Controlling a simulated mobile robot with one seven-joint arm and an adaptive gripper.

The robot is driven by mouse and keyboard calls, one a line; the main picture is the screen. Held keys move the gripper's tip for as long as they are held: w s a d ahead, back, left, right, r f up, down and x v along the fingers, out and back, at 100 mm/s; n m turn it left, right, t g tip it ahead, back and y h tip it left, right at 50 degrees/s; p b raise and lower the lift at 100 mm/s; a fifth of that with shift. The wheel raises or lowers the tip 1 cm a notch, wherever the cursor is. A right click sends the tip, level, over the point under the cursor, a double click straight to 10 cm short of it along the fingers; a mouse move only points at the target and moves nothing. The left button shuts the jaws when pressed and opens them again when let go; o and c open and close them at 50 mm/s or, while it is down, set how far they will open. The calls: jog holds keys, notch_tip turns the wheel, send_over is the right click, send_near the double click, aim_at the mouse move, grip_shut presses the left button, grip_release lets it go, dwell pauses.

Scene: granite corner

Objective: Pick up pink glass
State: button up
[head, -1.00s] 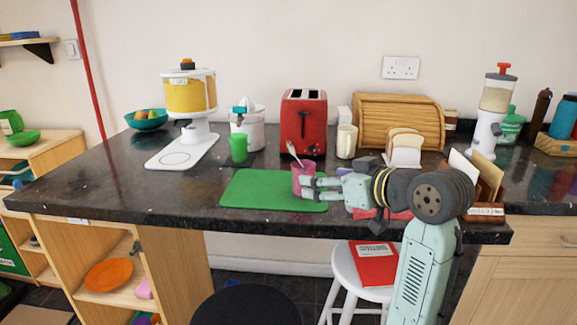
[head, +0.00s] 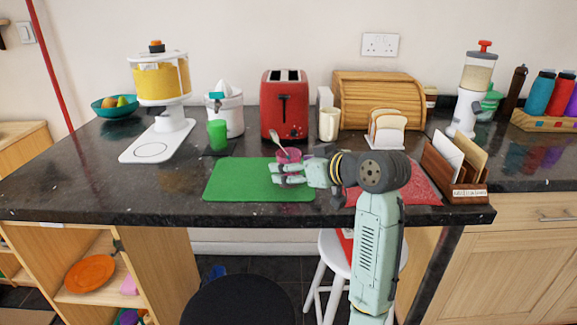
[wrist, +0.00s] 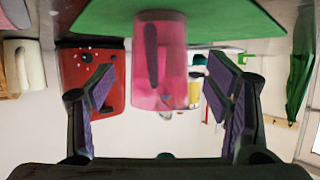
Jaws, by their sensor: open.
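The pink glass (head: 289,156) is a translucent tumbler on the counter at the right end of the green mat (head: 245,182), with a spoon (head: 274,138) leaning out of it. My gripper (head: 274,173) is in front of the glass in the head view and hides its lower part. In the wrist view, which is upside down, the glass (wrist: 160,62) stands between my two spread fingers. A gap shows on each side, and neither finger touches it. My gripper is open and empty.
A red toaster (head: 285,105) and a cream mug (head: 329,124) stand behind the glass. A green cup (head: 217,135) is to the left. A letter rack (head: 455,175) and bread slices (head: 387,128) are to the right. The mat's left part is clear.

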jog(key=shift+x, duration=1.35)
jog(key=shift+c, duration=0.4)
jog(key=c, duration=1.2)
jog(key=shift+r, duration=0.1)
jog(key=shift+c, duration=0.4)
jog(key=shift+r, duration=0.1)
